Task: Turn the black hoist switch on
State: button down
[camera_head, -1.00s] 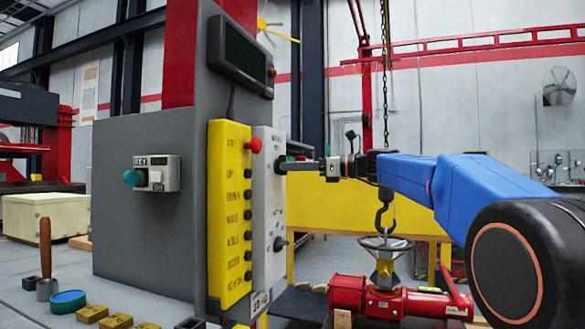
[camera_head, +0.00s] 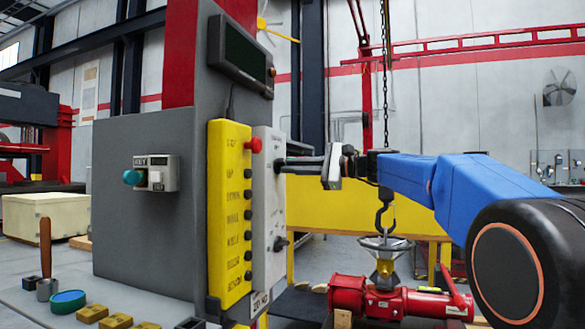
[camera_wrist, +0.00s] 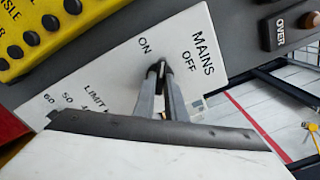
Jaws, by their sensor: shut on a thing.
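The black hoist switch (camera_wrist: 160,66) is a small dark knob on the white panel (camera_wrist: 120,82), beside the printed words ON, OFF and MAINS. My gripper (camera_wrist: 161,72) is shut on it, with a fingertip on each side. The fingertips cover most of the knob, and I cannot tell exactly which way it points. ON is printed just up-left of the fingertips and OFF to their right. In the head view my gripper (camera_head: 285,163) reaches the upper part of the white panel (camera_head: 264,215) from the right and hides the switch there.
A second black knob (camera_head: 281,243) sits lower on the white panel. A yellow button box (camera_head: 229,220) with a red button is just left of it. A grey cabinet (camera_head: 140,230) carries a key switch (camera_head: 156,174). A hook on a chain (camera_head: 383,215) hangs over a red valve actuator (camera_head: 385,300).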

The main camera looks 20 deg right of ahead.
jog(key=n, duration=0.5)
jog(key=shift+n, duration=0.4)
jog(key=shift+f, duration=0.1)
dwell(0.3)
jog(key=c, duration=1.8)
grip_release()
jog(key=v, duration=1.7)
jog(key=shift+s+d, duration=0.15)
